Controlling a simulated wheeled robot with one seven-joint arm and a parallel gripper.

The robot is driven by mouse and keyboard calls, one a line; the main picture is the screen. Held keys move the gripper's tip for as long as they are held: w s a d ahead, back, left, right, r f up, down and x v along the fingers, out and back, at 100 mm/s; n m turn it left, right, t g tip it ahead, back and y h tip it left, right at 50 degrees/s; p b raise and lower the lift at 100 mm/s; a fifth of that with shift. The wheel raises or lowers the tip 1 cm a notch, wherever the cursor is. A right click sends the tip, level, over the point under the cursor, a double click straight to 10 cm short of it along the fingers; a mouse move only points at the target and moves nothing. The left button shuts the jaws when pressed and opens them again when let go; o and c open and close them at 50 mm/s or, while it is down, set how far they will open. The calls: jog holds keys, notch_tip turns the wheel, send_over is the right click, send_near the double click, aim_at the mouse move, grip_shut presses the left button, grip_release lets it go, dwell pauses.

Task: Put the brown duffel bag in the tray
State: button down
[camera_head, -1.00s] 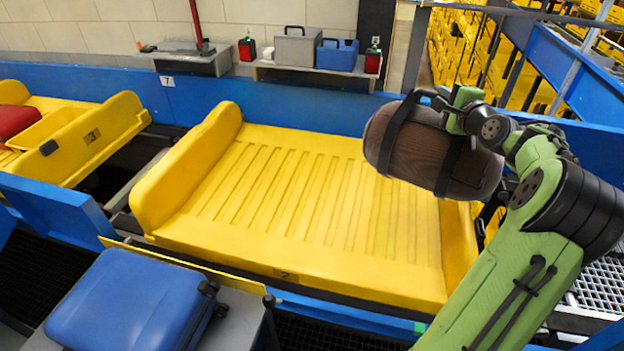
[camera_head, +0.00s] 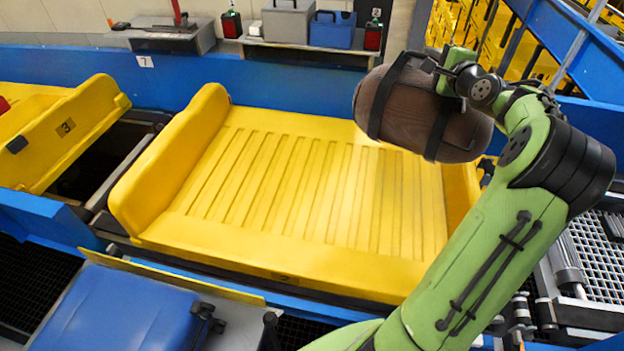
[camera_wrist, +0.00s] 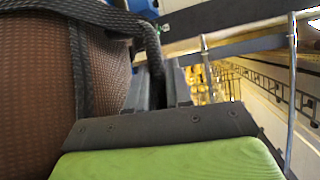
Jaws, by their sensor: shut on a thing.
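The brown duffel bag (camera_head: 408,108), with black straps, hangs from my gripper (camera_head: 447,68) above the right end of the yellow tray. My gripper is shut on the bag's black strap. In the wrist view the bag (camera_wrist: 35,90) fills the left side and the strap (camera_wrist: 120,20) runs to the jaws (camera_wrist: 168,85). The yellow tray (camera_head: 230,235) is wide, ribbed and empty, with raised walls at its left and right ends. The bag hides part of the tray's far right corner.
Another yellow tray (camera_head: 75,125), marked 3, stands at the left. A blue suitcase (camera_head: 115,315) lies at the front left. A blue rail (camera_head: 270,85) runs behind the trays. Behind it, a shelf holds a grey case (camera_head: 288,22) and a blue toolbox (camera_head: 333,30).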

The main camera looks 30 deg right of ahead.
jog(key=shift+f, duration=0.3)
jog(key=shift+s+a+f+b, duration=0.1)
jog(key=shift+s+f+b, duration=0.25)
jog(key=shift+b, duration=0.3)
jog(key=shift+f+b, duration=0.3)
jog(key=shift+b, duration=0.05)
jog(key=shift+w+f+b, duration=0.1)
jog(key=shift+f+b, duration=0.2)
jog(key=shift+f, duration=0.05)
notch_tip(320, 180, down, 21)
jog(key=b, duration=1.6)
jog(key=shift+r+b, duration=0.1)
jog(key=shift+b, duration=0.3)
jog(key=shift+w+a+f+b, duration=0.2)
jog(key=shift+w+f+b, duration=0.05)
jog(key=shift+b, duration=0.15)
jog(key=shift+w+a+f+b, duration=0.2)
jog(key=shift+w+a+b, duration=0.4)
jog(key=shift+b, duration=0.3)
jog(key=shift+w+a+r+b, duration=0.1)
jog(key=shift+a+r+b, duration=0.05)
jog(key=shift+a+b, duration=0.15)
jog(key=shift+a+r+t, duration=0.15)
jog(key=shift+r+t, duration=0.15)
jog(key=shift+r, duration=0.05)
notch_tip(320, 180, down, 10)
jog(key=b, duration=0.4)
jog(key=shift+f, duration=0.1)
